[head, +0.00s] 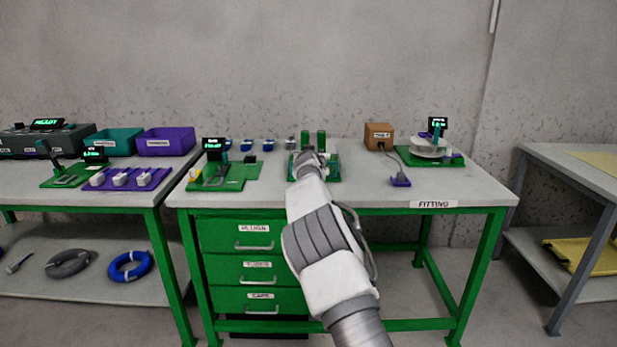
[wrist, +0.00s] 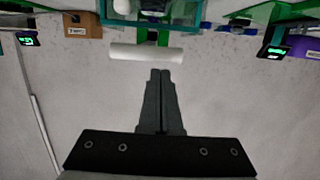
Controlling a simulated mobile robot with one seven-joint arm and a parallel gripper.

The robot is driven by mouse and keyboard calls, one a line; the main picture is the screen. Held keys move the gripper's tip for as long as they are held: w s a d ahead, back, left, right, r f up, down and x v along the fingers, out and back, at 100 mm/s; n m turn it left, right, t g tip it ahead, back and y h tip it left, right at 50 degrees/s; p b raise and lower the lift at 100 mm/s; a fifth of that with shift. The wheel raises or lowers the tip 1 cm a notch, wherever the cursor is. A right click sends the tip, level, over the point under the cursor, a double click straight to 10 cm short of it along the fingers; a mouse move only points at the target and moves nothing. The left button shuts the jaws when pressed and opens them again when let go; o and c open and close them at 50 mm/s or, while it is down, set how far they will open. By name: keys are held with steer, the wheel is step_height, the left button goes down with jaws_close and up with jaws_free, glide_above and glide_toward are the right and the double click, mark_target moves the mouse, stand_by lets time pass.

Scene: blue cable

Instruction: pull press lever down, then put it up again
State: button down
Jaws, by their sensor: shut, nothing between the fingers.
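The press (head: 321,138) is a green fixture at the middle of the bench, with two green uprights; my arm hides much of it in the head view. In the wrist view, a white horizontal bar (wrist: 135,52), which looks like the lever handle, sits on a green stem in front of a teal-edged frame. My gripper (wrist: 160,73) is shut and empty. Its fingertips appear just below the bar in that picture, right of its middle; whether they touch it I cannot tell. In the head view the fingers are hidden behind my wrist.
A green fixture with a lit display (head: 214,150) stands left of the press. A cardboard box (head: 378,136), a purple cable end (head: 400,181) and a reel station (head: 428,148) stand to the right. The bench front (head: 370,200) beside my arm is clear.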

steer(key=s+f, duration=0.3)
steer(key=f, duration=0.1)
steer(key=shift+s, duration=0.35)
steer(key=shift+s+d+f, duration=0.1)
steer(key=shift+s+f, duration=0.15)
steer(key=s+d+r+m+g+h, duration=0.15)
steer(key=s+d+r, duration=0.25)
steer(key=s+d, duration=0.45)
steer(key=s+d+r+m+g, duration=0.3)
steer(key=s+d+r, duration=0.1)
steer(key=s+d, duration=0.45)
steer(key=s+a+f+n+g+y, duration=0.1)
steer(key=s+a+f+n+g, duration=0.15)
steer(key=s, duration=1.85)
steer(key=s+a+f+n+g+y, duration=0.1)
steer(key=s+n+g, duration=0.15)
steer(key=s, duration=1.95)
step_height(320, 180, up, 25)
steer(key=p, duration=2.5)
steer(key=shift+w+d, duration=0.15)
steer(key=shift+w, duration=0.15)
